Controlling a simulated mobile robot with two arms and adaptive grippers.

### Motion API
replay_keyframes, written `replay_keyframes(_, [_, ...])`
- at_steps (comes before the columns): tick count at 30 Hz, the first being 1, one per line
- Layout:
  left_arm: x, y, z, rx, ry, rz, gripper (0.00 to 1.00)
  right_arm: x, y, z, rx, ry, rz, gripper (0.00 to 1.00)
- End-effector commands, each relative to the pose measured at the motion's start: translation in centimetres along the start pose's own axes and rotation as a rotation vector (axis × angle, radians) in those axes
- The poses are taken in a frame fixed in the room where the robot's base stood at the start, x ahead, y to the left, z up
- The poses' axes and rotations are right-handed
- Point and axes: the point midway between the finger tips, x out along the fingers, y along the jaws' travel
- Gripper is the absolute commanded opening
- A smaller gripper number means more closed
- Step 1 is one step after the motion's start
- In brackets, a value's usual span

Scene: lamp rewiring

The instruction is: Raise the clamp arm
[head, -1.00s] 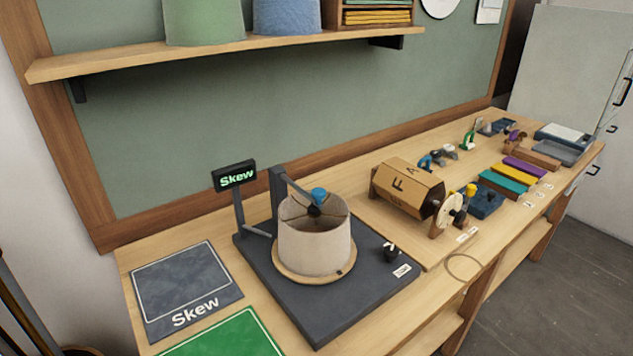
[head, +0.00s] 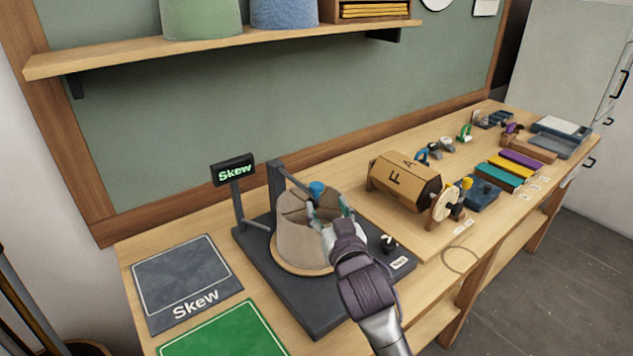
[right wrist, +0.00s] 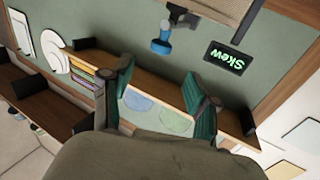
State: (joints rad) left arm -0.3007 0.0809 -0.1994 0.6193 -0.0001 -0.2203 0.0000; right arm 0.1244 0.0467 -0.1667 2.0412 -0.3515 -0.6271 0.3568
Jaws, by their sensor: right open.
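The clamp arm (head: 296,182) is a dark bar reaching from a post on the dark base plate (head: 320,315) over a beige lampshade (head: 300,238). A blue knob (head: 317,188) is at its end, at the shade's top; it also shows in the right wrist view (right wrist: 163,40), beyond the fingers. My right gripper (head: 329,211) is open and empty, close to the knob on its near right side, over the shade's rim. Its teal fingers stand wide apart in the right wrist view (right wrist: 160,95). Contact with the knob cannot be told. My left gripper is not in view.
A "Skew" display (head: 233,171) stands behind the plate. A grey "Skew" mat (head: 187,275) and a green mat (head: 225,335) lie at left. A wooden drum (head: 405,182) and several small parts stand at right. A shelf (head: 230,45) hangs above.

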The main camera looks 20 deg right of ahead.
Motion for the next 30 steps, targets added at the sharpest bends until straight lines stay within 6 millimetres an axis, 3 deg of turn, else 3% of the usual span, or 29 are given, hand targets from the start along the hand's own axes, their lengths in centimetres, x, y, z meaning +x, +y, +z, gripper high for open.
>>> replay_keyframes(6, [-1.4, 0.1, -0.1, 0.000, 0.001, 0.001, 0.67, 4.9, 0.0, -0.3, -0.002, -0.001, 0.001, 0.60])
replay_keyframes(12, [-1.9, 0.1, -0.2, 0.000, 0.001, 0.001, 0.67, 8.0, 0.0, -0.1, -0.002, -0.002, 0.001, 0.60])
replay_keyframes(18, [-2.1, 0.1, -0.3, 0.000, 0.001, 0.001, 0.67, 9.3, 0.0, 0.0, 0.000, -0.002, 0.000, 0.60])
replay_keyframes(26, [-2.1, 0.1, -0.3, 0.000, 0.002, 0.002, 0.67, 9.4, 0.0, 0.1, 0.000, -0.002, 0.000, 0.60])
replay_keyframes(30, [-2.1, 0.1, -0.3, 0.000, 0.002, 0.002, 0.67, 9.4, 0.0, 0.1, 0.000, -0.002, 0.000, 0.40])
